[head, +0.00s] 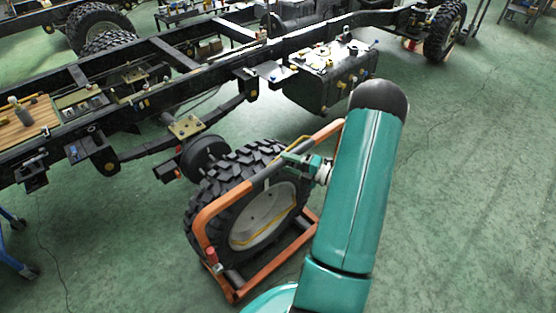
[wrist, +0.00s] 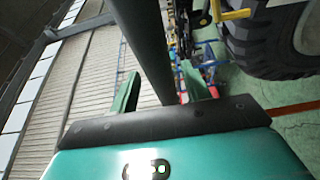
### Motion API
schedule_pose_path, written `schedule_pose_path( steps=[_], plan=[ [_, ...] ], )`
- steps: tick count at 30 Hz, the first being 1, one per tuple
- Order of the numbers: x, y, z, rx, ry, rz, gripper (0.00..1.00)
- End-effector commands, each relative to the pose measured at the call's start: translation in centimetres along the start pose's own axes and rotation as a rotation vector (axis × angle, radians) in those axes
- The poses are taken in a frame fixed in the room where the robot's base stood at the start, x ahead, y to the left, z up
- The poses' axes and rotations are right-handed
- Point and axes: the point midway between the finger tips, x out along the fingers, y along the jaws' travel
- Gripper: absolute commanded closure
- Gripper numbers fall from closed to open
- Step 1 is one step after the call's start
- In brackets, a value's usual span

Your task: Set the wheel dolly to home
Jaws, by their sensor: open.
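The wheel dolly is an orange tube frame (head: 278,260) standing on the green floor in the head view, with a large black tyre (head: 215,195) upright in it. Its upper bar has a dark grey grip section (head: 265,176). My gripper (head: 292,159) is at this upper bar, near the bar's far end. In the wrist view, the two green fingers of my gripper (wrist: 161,90) stand apart on either side of a dark bar (wrist: 140,35). Whether they touch it cannot be told. The tyre also shows at the upper right of the wrist view (wrist: 262,45).
A long black truck chassis (head: 150,95) runs behind the dolly, with a bare hub (head: 205,158) close beside the tyre. A black tank (head: 330,82) hangs from the chassis. Blue stand legs (head: 20,268) are at the left edge. The floor (head: 460,190) on the right is clear.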

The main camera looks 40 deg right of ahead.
Motion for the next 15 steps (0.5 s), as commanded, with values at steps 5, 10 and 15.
schedule_pose_path(
  steps=[5,10,15],
  plan=[
    [2.8,0.0,0.0,0.000,0.003,-0.001,0.53],
    [3.8,0.0,0.0,0.000,0.003,-0.001,0.53],
    [3.8,0.0,0.0,0.000,0.002,-0.001,0.53]
  ],
)
